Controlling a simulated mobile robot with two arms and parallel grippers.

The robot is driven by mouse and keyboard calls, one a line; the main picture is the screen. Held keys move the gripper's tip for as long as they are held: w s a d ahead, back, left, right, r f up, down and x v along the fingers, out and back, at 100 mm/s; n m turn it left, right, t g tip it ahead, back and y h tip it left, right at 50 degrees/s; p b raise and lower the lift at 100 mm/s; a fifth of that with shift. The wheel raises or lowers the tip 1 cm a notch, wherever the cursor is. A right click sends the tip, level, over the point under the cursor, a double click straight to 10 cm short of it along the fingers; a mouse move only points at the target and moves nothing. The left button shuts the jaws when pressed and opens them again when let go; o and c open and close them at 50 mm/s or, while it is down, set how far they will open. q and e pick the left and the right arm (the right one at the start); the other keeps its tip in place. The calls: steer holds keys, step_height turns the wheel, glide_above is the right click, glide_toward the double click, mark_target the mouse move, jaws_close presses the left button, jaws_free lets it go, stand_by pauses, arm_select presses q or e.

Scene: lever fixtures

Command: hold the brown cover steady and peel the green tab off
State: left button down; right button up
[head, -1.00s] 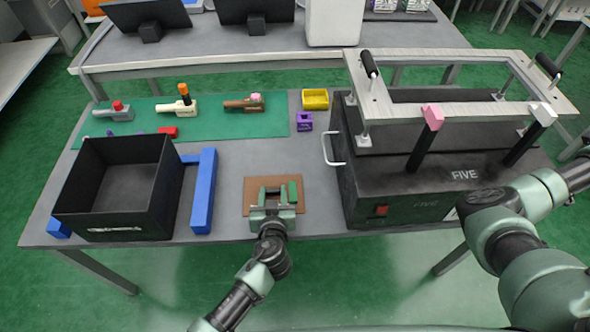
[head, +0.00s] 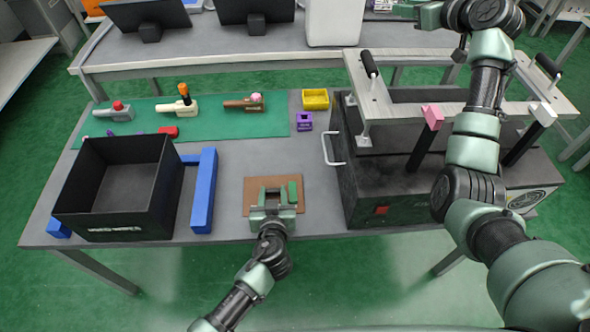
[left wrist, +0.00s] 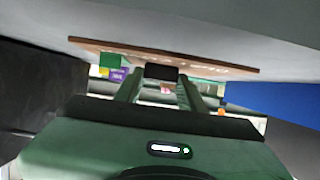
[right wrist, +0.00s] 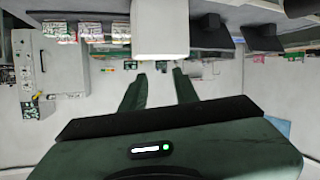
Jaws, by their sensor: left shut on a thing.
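The brown cover (head: 258,184) lies flat on the grey table in front of me. It shows as a thin brown board in the left wrist view (left wrist: 215,66). The green tab (head: 292,188) is at its right side and shows as a small green block in the left wrist view (left wrist: 107,62). My left gripper (head: 274,192) is over the cover, shut on a dark raised block (left wrist: 160,73) at the cover. My right gripper (head: 400,12) is open and empty, raised high at the back right, far from the cover. Its spread fingers show in the right wrist view (right wrist: 160,80).
A black bin (head: 115,190) and a blue block (head: 204,190) stand left of the cover. A large black lever fixture (head: 375,185) stands to the right. A green mat (head: 220,125) with several lever pieces, a yellow tray (head: 315,98) and a purple block (head: 304,121) lie behind.

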steer(key=s+a+f+n+g+y, duration=0.1)
steer(key=s+a+f+n+g, duration=0.15)
steer(key=a, duration=0.45)
steer(key=s+a+f+n+g, duration=0.1)
steer(key=a+f+n+g, duration=0.1)
steer(key=a+f, duration=0.35)
steer(key=n+g+h, duration=0.5)
steer(key=n+g, duration=0.3)
steer(key=g, duration=0.1)
glide_toward(295, 200)
step_height(295, 200, down, 8)
steer(key=shift+a+f, duration=0.15)
steer(key=shift+f, duration=0.05)
jaws_close()
